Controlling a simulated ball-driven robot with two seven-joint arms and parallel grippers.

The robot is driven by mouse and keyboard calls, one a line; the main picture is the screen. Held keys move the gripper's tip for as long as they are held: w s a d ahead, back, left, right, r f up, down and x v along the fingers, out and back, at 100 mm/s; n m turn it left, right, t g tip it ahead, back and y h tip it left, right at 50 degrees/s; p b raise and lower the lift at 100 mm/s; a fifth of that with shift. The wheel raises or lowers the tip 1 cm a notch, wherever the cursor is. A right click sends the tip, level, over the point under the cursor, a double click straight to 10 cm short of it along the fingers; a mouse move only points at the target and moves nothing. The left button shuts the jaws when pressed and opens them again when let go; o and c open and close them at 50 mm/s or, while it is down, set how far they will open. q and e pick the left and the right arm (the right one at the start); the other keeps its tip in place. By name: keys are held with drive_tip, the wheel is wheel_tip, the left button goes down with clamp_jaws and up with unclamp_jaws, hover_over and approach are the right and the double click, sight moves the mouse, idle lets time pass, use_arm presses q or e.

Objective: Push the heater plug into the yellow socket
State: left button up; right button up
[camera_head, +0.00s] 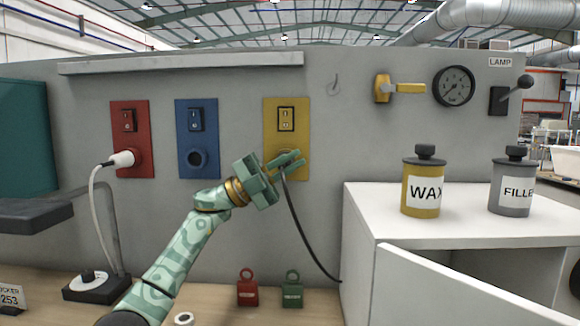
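The yellow socket (271,127) is a yellow plate on the grey wall panel, with a switch at its top. Its round outlet is mostly hidden behind my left gripper (288,160). My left gripper is in front of the lower part of the plate, its fingers closed around the heater plug. The plug body is almost fully hidden by the fingers. Its black cable (299,227) hangs from the fingers down to the right, behind the white cabinet. I cannot tell whether the plug touches the outlet or is in it. My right gripper is not in view.
A white plug (121,159) sits in the red socket (130,117). The blue socket (184,137) is empty. Red (247,292) and green (292,293) tags stand on the bench below. A white cabinet (365,212) with wax (421,187) and filler (508,186) cans is at right.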

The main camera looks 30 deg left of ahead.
use_arm(q)
drive_tip(key=o, duration=0.4)
drive_tip(key=v, duration=1.6)
drive_tip(key=shift+a, duration=0.2)
